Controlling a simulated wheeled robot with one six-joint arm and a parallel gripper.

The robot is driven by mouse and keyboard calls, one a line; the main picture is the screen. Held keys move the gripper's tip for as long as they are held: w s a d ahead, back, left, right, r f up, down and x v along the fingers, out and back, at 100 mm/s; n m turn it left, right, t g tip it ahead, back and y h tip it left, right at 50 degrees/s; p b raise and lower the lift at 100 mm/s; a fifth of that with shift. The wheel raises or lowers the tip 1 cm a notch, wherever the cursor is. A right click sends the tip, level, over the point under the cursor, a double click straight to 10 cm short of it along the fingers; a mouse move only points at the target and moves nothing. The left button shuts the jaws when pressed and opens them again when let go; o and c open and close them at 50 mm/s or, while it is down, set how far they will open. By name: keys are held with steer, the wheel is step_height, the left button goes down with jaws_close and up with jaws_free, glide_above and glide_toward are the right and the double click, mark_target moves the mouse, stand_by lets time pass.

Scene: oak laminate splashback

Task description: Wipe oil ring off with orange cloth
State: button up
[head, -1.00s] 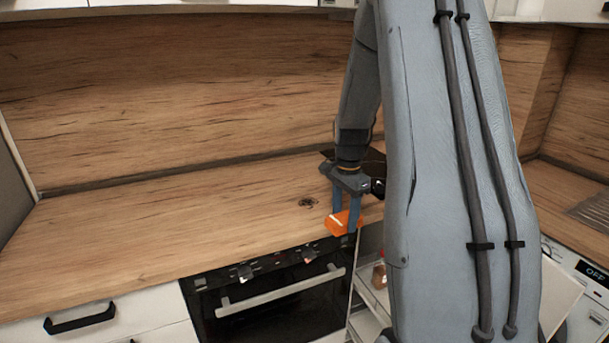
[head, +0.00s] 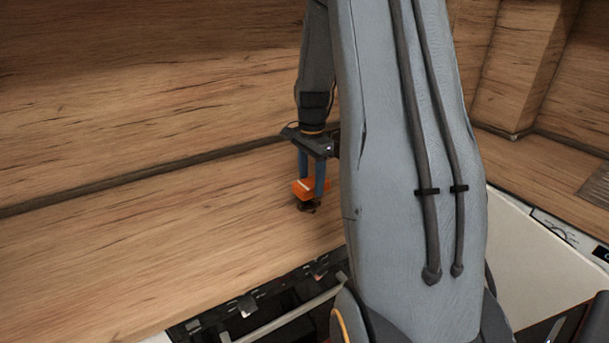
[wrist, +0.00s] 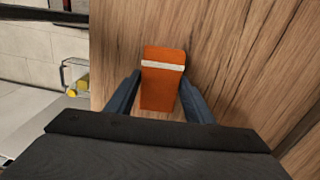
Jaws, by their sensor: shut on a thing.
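The orange cloth (head: 301,189), folded with a white stripe, is held between the two fingers of my gripper (head: 311,187). The wrist view shows the orange cloth (wrist: 162,85) upright between the blue fingers (wrist: 160,98). The dark oil ring (head: 308,205) is on the oak worktop (head: 190,235), just below the cloth in the head view. The cloth covers part of it there, and I cannot tell whether they touch. The ring does not show in the wrist view.
The oven (head: 260,315) with its knobs and handle lies below the worktop's front edge. The oak splashback (head: 130,90) rises behind. The worktop left of my gripper is clear. A wire basket with yellow things (wrist: 79,86) shows at left in the wrist view.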

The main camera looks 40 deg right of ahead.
steer(key=b, duration=0.3)
glide_above(309, 204)
steer(key=s, duration=0.1)
steer(key=shift+s+f, duration=0.1)
steer(key=shift+f, duration=2.25)
steer(key=shift+f+b, duration=0.35)
steer(key=shift+f, duration=0.2)
steer(key=shift+s, duration=0.15)
steer(key=shift+s+r+p, duration=0.1)
steer(key=shift+s+p, duration=0.5)
steer(key=shift+s, duration=0.65)
steer(key=shift+w, duration=1)
steer(key=shift+w, duration=0.15)
steer(key=shift+w+a+f+b, duration=0.1)
steer(key=shift+w+f+b, duration=0.2)
steer(key=shift+w, duration=0.4)
steer(key=shift+w, duration=0.1)
